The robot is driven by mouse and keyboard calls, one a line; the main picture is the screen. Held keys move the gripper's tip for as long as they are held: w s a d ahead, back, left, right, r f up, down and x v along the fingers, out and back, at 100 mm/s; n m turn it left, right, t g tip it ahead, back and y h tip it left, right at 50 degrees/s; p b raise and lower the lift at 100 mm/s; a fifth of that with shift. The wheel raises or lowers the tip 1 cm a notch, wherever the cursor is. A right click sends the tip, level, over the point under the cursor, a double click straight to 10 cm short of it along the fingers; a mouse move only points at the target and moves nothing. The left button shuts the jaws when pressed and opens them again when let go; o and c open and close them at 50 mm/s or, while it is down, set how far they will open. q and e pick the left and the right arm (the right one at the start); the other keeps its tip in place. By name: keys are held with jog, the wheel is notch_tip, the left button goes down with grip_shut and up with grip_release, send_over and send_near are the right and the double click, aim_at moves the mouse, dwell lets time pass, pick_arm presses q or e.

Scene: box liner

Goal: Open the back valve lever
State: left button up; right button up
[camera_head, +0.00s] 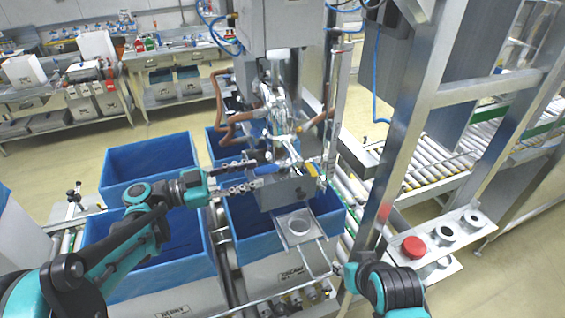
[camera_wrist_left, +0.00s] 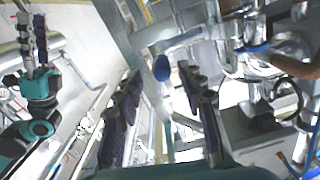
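A blue valve lever (camera_head: 267,169) sticks out to the left from the metal filling head in the middle of the head view. My left gripper (camera_head: 259,173) is open, its two fingers pointing right, one above and one below the lever's end. In the left wrist view a round blue end (camera_wrist_left: 161,68) shows between the two spread fingers of my left gripper (camera_wrist_left: 163,88); it touches neither finger there. My right gripper (camera_wrist_left: 34,45) shows at the left of the wrist view, away from the valve; its opening is unclear.
Several blue-lined boxes (camera_head: 150,162) stand below and beside the filling head. A metal frame (camera_head: 425,110) and a red cap (camera_head: 413,247) are at right.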

aim_at(278, 166)
pick_arm(q)
jog(key=shift+x, duration=0.75)
jog(key=p+x, duration=0.1)
jog(key=x, duration=0.5)
jog(key=shift+w, duration=0.15)
grip_shut()
